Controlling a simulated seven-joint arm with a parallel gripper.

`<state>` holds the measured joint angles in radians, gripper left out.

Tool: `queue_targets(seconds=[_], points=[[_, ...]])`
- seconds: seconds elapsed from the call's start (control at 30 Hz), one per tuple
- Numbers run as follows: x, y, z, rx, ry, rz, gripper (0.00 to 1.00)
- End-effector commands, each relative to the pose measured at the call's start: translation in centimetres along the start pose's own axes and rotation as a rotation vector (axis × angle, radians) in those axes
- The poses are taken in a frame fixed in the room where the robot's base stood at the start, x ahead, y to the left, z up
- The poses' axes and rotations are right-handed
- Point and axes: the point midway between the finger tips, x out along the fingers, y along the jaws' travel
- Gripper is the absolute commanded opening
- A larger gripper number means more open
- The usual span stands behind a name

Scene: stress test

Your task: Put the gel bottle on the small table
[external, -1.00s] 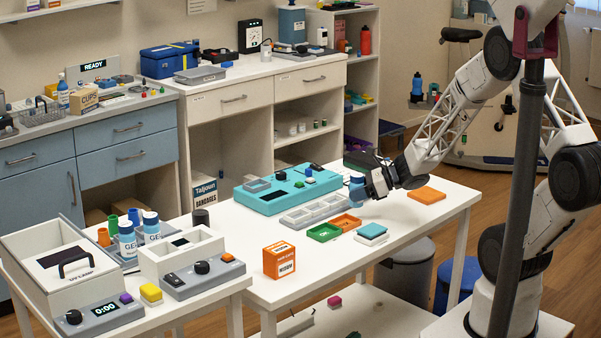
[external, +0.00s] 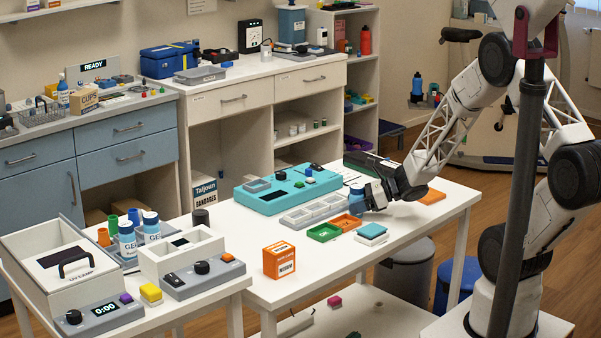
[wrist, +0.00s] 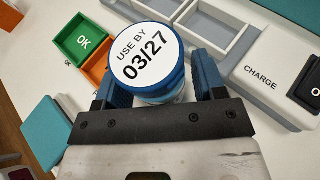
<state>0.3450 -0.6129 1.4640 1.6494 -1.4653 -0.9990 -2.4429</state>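My gripper (external: 374,195) is shut on a bottle with a blue cap (external: 356,190); its label cannot be read in the external view. In the wrist view the round white top of the bottle (wrist: 147,55) reads "USE BY 03/27", and my blue fingers (wrist: 160,88) stand on either side of it. The bottle is upright, at or just above the white table (external: 330,270); I cannot tell if its base touches.
Beside the held bottle are an orange tray (external: 347,222), a green tray (external: 324,232), teal-topped pads (external: 371,233) and a grey compartment tray (external: 303,216). An orange pad (external: 431,196) lies to the right. An orange box (external: 279,261) stands nearer the front. The table's right front is clear.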

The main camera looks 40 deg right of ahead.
Motion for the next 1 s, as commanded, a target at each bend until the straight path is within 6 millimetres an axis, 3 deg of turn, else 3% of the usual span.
queue_targets(seconds=[0.57,1.0], points=[[-0.5,0.0,0.2,-0.001,0.000,0.000,0.71],[-4.8,0.0,0.2,0.000,0.000,-0.002,0.71]])
